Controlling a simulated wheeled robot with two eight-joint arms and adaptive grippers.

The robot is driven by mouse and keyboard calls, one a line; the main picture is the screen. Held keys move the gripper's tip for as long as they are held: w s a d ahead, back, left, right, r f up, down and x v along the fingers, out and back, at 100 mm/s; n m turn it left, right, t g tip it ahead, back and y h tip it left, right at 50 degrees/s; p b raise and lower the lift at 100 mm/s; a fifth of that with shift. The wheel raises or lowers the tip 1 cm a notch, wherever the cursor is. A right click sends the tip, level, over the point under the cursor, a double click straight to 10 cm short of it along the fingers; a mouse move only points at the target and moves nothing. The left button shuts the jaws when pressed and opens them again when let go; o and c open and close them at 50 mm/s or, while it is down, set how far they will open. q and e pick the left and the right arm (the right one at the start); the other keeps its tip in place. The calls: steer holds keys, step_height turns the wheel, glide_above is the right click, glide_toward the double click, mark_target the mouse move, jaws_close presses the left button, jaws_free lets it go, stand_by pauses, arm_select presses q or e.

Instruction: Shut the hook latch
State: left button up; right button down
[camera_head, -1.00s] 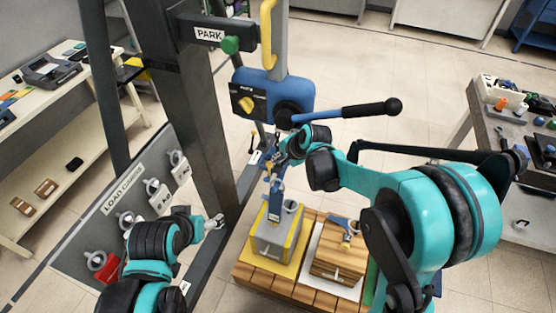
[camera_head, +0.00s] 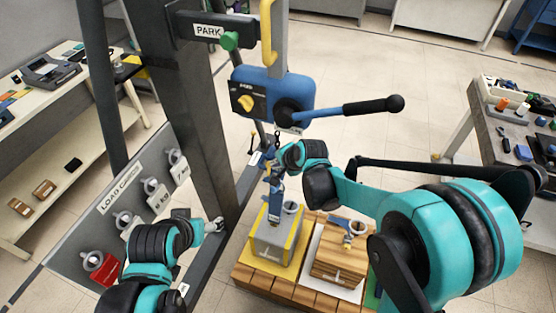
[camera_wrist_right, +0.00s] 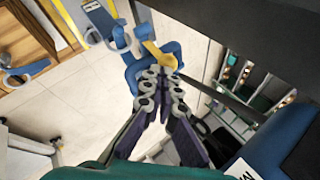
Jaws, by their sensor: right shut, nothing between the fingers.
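The blue hook (camera_wrist_right: 136,72) with its yellow latch (camera_wrist_right: 158,56) shows in the right wrist view, at the tips of my right gripper (camera_wrist_right: 160,78). The fingers are shut with nothing between them. Their tips are at or very near the latch; I cannot tell whether they touch it. I cannot tell whether the latch fully closes the hook mouth. In the head view my right gripper (camera_head: 274,166) is partly hidden at the hook, below the blue hoist (camera_head: 262,92). My left gripper (camera_head: 214,225) is low beside the grey post, away from the hook; its fingers are too small to read.
A grey load with yellow edges (camera_head: 265,240) and a wooden box (camera_head: 342,262) stand on a pallet below the hook. The hoist's black lever (camera_head: 365,107) sticks out right above my right forearm. A dark post (camera_head: 200,130) stands left.

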mark_target(270, 176)
steer(key=s+a+f+n+t+b, duration=0.1)
steer(key=s+f+t+b, duration=0.2)
steer(key=f+b, duration=0.2)
steer(key=shift+s+a+h+b, duration=0.3)
steer(key=shift+s+h+b, duration=0.1)
steer(key=shift+b, duration=0.25)
steer(key=shift+f, duration=0.1)
steer(key=shift+w, duration=0.15)
steer(key=shift+w+d+r, duration=0.3)
steer(key=shift+w+r, duration=0.05)
steer(key=shift+w, duration=0.15)
